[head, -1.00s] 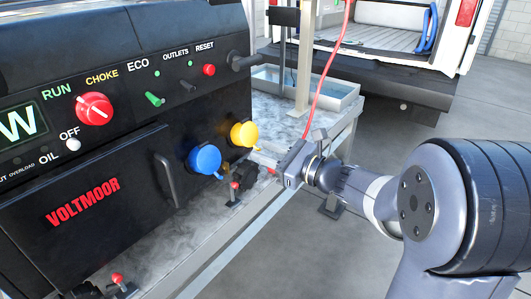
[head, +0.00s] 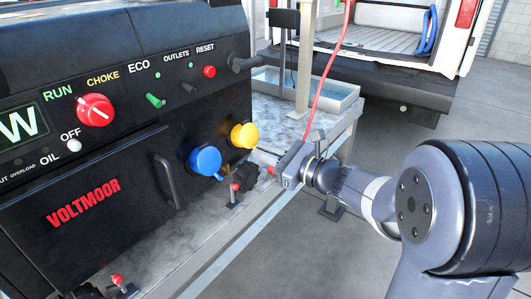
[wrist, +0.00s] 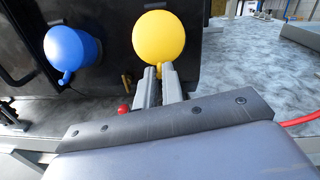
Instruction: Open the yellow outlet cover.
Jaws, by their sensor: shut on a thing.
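The yellow outlet cover (head: 244,136) is a round cap on the front of the black generator, at the right end. It looks closed and faces outward. In the wrist view the yellow cover (wrist: 159,37) is at top centre, with a small tab at its lower edge. My gripper (head: 259,149) reaches it from the right. In the wrist view the fingertips of my gripper (wrist: 160,72) are shut on that tab, just below the disc. The tab is mostly hidden between the fingers.
A blue outlet cover (head: 205,160) sits left of the yellow one and is closed. A black clamp with a red tip (head: 235,186) stands just below. A red cable (head: 325,75) hangs behind my gripper. A grey tray (head: 340,92) lies behind. Open floor is at right.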

